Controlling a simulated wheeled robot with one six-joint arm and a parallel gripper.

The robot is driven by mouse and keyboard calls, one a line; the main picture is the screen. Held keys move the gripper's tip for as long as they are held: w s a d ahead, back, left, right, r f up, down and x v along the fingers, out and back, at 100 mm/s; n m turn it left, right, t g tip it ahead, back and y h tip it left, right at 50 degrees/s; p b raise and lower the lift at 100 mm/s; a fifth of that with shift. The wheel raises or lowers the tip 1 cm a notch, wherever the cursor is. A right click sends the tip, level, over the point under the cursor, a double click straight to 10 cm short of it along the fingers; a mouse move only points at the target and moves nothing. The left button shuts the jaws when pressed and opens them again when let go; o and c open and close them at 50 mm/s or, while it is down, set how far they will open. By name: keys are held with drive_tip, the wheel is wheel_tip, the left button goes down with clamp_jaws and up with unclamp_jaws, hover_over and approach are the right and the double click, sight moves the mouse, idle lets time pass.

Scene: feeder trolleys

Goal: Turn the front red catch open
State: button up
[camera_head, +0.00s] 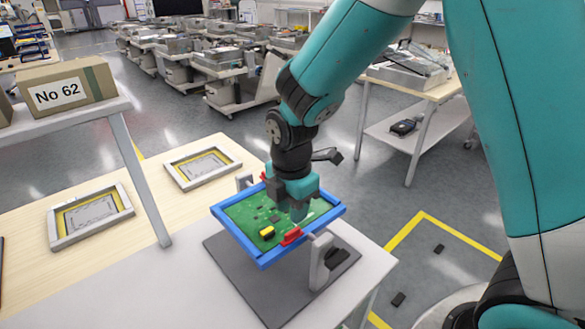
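A green circuit board (248,211) sits in a blue frame (241,240), held tilted between grey upright posts. The front red catch (291,236) is on the near right edge of the board. My gripper (299,214) points down over the right part of the board, a little behind the front red catch. It appears apart from that catch. Its fingertips are small and partly merged in view, so I cannot tell whether they are open or touching the board.
The frame's stand has a dark base plate (228,262) on a light table. Two grey trays with yellow-edged panels (90,215) (202,168) lie to the left. A shelf with a "No 62" box (66,88) stands at left.

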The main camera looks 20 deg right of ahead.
wheel_tip(320, 180, up, 11)
drive_tip(key=shift+b, duration=0.35)
drive_tip(key=shift+w+d+r, duration=0.1)
drive_tip(key=s+a+r+m+y, duration=0.1)
drive_tip(key=s+m+y, duration=0.1)
drive_tip(key=s+m, duration=0.5)
drive_tip(key=s+a+r+m+y, duration=0.1)
drive_tip(key=s+a+m+y, duration=0.1)
drive_tip(key=s+m, duration=0.5)
drive_tip(key=s, duration=0.5)
drive_tip(key=shift+a+r+m, duration=0.2)
drive_tip(key=shift+a+m, duration=0.1)
drive_tip(key=shift+m, duration=0.1)
drive_tip(key=shift+o, duration=0.5)
